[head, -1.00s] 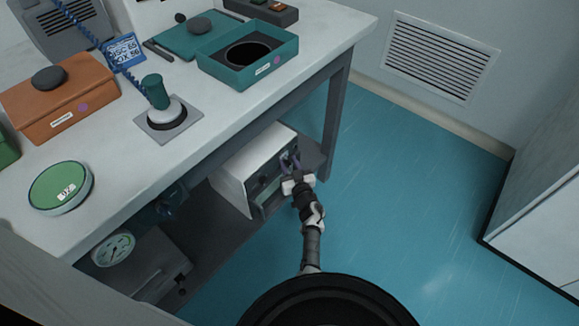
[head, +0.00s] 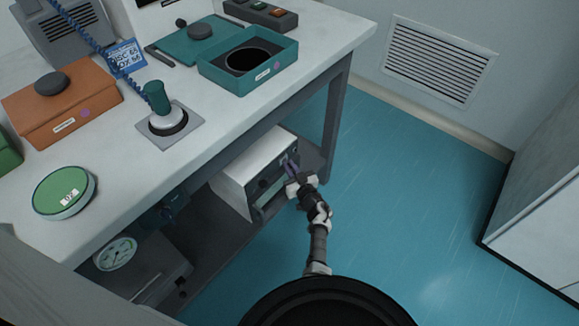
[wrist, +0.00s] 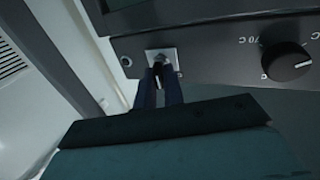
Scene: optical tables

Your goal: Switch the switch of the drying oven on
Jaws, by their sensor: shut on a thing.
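The drying oven (head: 240,165) is a white box with a dark grey front, on the lower shelf under the bench. In the wrist view its front panel (wrist: 215,60) fills the top right. The switch (wrist: 158,57) is a small lever on a pale square plate, left of a black round knob (wrist: 288,62). My gripper (head: 287,164) reaches the upper right of the oven's front. In the wrist view the dark fingers of my gripper (wrist: 160,78) are shut on the switch lever, which they partly hide.
The bench top (head: 110,190) overhangs the oven, and a grey bench leg (head: 335,115) stands to its right. A box with a round gauge (head: 115,254) is at the lower left. The blue floor (head: 400,200) to the right is clear.

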